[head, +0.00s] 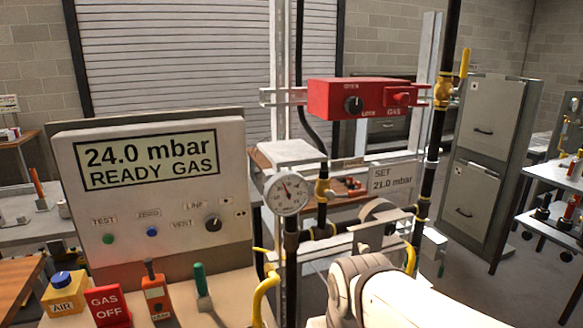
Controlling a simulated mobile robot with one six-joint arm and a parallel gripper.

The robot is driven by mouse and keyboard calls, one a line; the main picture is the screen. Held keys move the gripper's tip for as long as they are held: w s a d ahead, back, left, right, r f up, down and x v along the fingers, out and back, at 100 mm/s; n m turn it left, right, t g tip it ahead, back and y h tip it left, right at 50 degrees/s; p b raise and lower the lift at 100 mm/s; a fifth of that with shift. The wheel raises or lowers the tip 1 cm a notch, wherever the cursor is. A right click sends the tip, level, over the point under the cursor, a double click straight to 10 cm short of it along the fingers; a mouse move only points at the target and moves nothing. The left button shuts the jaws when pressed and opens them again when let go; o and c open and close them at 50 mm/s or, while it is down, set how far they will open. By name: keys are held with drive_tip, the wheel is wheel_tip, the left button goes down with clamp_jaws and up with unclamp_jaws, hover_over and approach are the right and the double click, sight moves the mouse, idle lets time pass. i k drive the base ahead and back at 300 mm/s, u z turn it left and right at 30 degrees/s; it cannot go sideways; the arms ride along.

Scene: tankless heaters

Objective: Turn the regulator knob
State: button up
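A grey rounded body (383,211) sits on the black gas pipe, just below a sign (391,180) reading "SET 21.0 mbar". It looks like the regulator, but I cannot make out its knob clearly. My pale arm (400,295) rises from the bottom edge in front of the pipework and hides the area below that body. My gripper cannot be made out, so I cannot tell whether it touches the knob. The panel display (147,160) reads "24.0 mbar READY GAS". A round dial gauge (287,193) stands on the pipe to the left.
A red gas box (364,98) with a black knob is mounted above. A yellow-handled valve (452,82) is on the upright pipe at right. Yellow, red, orange and green controls stand on the bench at lower left. Grey cabinets (487,155) stand behind.

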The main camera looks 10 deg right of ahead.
sight(390, 228)
drive_tip(key=z, duration=0.5)
drive_tip(key=i, duration=0.3)
drive_tip(key=z, duration=0.35)
